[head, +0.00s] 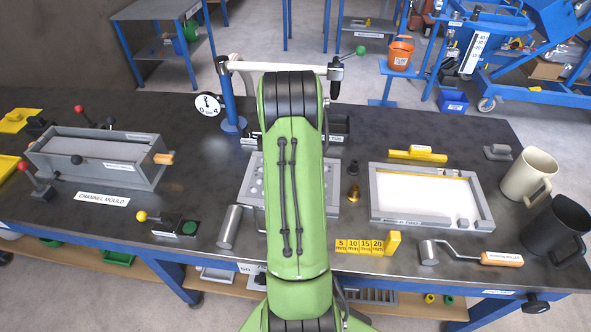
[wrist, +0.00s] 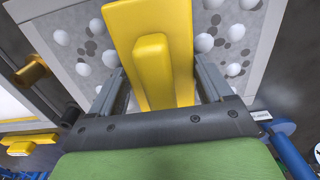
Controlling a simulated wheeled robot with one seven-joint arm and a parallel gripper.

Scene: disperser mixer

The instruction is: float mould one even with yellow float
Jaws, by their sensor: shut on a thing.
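The yellow float (wrist: 150,62), a flat plate with a raised bar, is between the fingers of my gripper (wrist: 160,82) in the wrist view. The gripper is shut on it, one finger along each side. Beyond it lies a grey-framed mould (wrist: 272,35) holding grey mix with white, rounded lumps and dark spots. This mould also shows in the head view (head: 249,197), partly behind my green arm. I cannot read a number on it. Whether the float touches the mix is unclear. The arm hides the float and gripper in the head view.
A second framed tray (head: 430,196) with a white surface lies to the right. Another yellow tool (head: 417,154) lies behind it. A roller (head: 430,253), yellow number blocks (head: 360,246) and a grey cylinder (head: 230,227) lie in front. The channel mould (head: 97,155) stands left.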

